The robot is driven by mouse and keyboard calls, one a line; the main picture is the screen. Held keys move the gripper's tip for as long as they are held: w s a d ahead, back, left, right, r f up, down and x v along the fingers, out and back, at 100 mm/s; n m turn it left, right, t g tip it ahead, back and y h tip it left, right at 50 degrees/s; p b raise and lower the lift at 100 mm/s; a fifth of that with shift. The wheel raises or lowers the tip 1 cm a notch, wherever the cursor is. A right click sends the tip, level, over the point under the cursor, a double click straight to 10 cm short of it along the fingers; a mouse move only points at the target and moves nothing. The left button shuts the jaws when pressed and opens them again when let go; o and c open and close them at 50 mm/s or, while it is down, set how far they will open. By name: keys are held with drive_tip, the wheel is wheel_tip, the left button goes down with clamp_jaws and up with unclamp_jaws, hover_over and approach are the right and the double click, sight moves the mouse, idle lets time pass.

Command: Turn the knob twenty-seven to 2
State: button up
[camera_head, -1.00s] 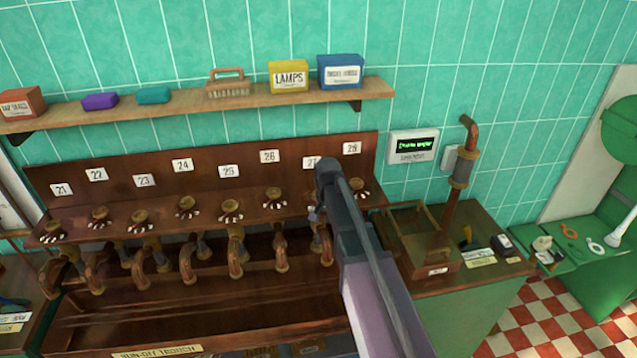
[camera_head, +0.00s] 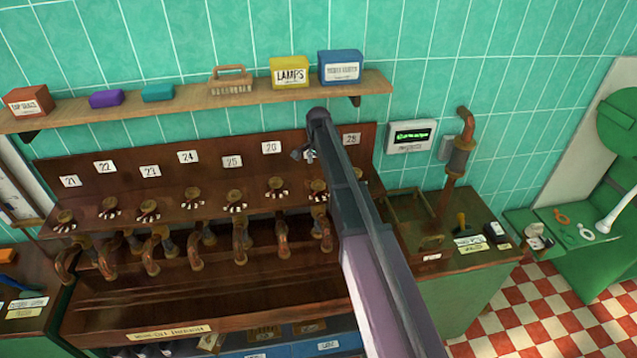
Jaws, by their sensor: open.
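Knob twenty-seven (camera_head: 318,188) is a small brass-coloured tap knob with white marks around its base, on the dark wooden tap bench. It is in view just left of my arm; its marks are too small to read, so its setting cannot be told. Its number plate is hidden behind my arm and gripper. My gripper (camera_head: 305,155) hangs at the arm's end, above knob twenty-seven in the picture. It is open, with nothing seen between its fingers, and appears apart from the knob.
Copper spouts hang below the knobs over the run-off trough. A shelf (camera_head: 200,105) with boxes is above. A lit display (camera_head: 411,135) is at right.

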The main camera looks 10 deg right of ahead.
sight(318, 184)
drive_tip(key=shift+f, duration=0.2)
drive_tip(key=shift+f+b, duration=3.55)
drive_tip(key=shift+b, duration=0.2)
drive_tip(key=c, duration=1)
